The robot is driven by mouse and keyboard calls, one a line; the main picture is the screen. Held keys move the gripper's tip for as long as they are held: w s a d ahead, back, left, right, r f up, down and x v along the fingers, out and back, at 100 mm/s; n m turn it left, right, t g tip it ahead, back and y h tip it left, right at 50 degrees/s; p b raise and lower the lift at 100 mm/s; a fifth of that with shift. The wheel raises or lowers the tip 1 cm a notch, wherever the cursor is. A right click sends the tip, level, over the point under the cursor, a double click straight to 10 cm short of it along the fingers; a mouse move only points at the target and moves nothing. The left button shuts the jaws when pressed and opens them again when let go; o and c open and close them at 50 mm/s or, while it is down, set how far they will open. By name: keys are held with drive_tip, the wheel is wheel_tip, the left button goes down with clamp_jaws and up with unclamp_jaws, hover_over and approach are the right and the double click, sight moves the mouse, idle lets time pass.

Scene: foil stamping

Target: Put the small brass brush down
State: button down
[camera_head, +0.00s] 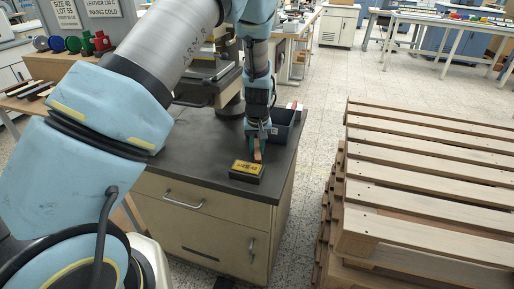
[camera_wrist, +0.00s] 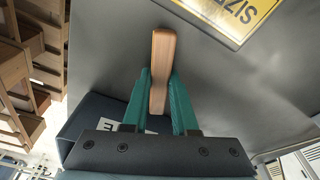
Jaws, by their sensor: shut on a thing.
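The small brush shows as a wooden handle (camera_wrist: 163,50) standing out between the fingers in the wrist view. In the head view its reddish-brown handle (camera_head: 257,152) is under my gripper (camera_head: 258,139), over the dark cabinet top (camera_head: 190,157). My gripper (camera_wrist: 159,88), with teal fingers, is shut on the handle. No brass bristles can be made out. I cannot tell whether the brush touches the top.
A dark blue-grey bin (camera_head: 284,121) stands just behind my gripper, at the cabinet's right edge. A press-like machine (camera_head: 207,75) stands behind on the left. The top left of the block is clear. Stacked wooden pallets (camera_head: 430,185) stand on the floor to the right.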

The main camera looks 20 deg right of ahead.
sight(258, 153)
drive_tip(key=shift+f, duration=0.1)
drive_tip(key=c, duration=0.7)
unclamp_jaws()
wheel_tip(258, 153, up, 12)
drive_tip(key=s+b, duration=0.1)
drive_tip(key=s, duration=0.1)
drive_tip(key=shift+a+b, duration=0.35)
drive_tip(key=w+a+r+n, duration=0.1)
drive_tip(key=a+r+n, duration=0.15)
drive_tip(key=a, duration=1.55)
drive_tip(key=s+a+r, duration=0.1)
drive_tip(key=s+a, duration=0.3)
drive_tip(key=a, duration=0.5)
drive_tip(key=s+a+r, duration=0.1)
drive_tip(key=s+a, duration=0.4)
drive_tip(key=a, duration=0.3)
drive_tip(key=shift+s+a+r+y, duration=0.25)
drive_tip(key=shift+s+a+y, duration=0.05)
drive_tip(key=shift+a, duration=0.1)
